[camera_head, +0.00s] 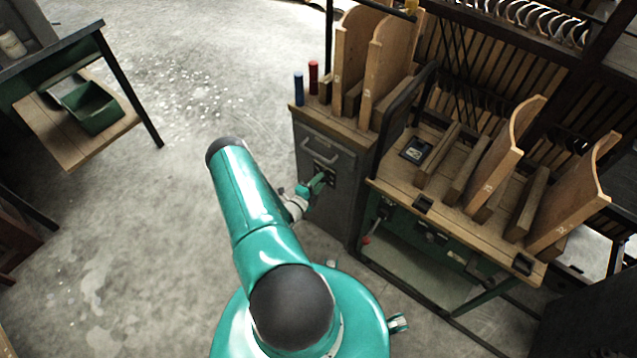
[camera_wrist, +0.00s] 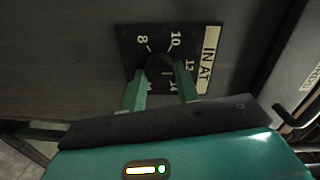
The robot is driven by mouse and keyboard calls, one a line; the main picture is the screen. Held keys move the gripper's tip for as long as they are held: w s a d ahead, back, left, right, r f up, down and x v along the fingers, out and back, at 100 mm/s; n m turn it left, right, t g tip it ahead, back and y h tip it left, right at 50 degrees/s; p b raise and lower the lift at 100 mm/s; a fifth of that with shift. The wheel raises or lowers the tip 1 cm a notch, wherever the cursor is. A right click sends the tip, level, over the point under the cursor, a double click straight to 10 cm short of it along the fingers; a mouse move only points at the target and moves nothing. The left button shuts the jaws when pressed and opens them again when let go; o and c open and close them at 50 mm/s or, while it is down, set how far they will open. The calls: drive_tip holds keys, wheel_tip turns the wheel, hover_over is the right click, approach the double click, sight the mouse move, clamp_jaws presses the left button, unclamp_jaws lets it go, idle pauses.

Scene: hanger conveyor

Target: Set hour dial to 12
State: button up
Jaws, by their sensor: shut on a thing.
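The hour dial is a black plate (camera_wrist: 133,33) with white numbers, among them 8, 10, 12 and 14, on the face of a dark grey cabinet. Its dark round knob (camera_wrist: 160,62) sits in the middle of the numbers. In the wrist view my gripper (camera_wrist: 161,72) has one green finger on each side of the knob and is shut on it. In the head view my gripper (camera_head: 318,183) reaches the front of the cabinet (camera_head: 340,200), and the dial is mostly hidden there. I cannot make out which number the knob points to.
The cabinet has a handle (camera_head: 328,149) above the dial. A wooden-topped bench (camera_head: 395,185) with upright boards stands at right. A blue cylinder (camera_head: 298,90) and a red cylinder (camera_head: 313,78) stand on the cabinet. The floor at left is clear up to a table (camera_head: 60,140).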

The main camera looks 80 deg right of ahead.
drive_tip(key=shift+w, duration=0.1)
drive_tip(key=o, duration=1)
drive_tip(key=shift+c, duration=0.2)
drive_tip(key=v, duration=1.4)
drive_tip(key=shift+d, duration=0.1)
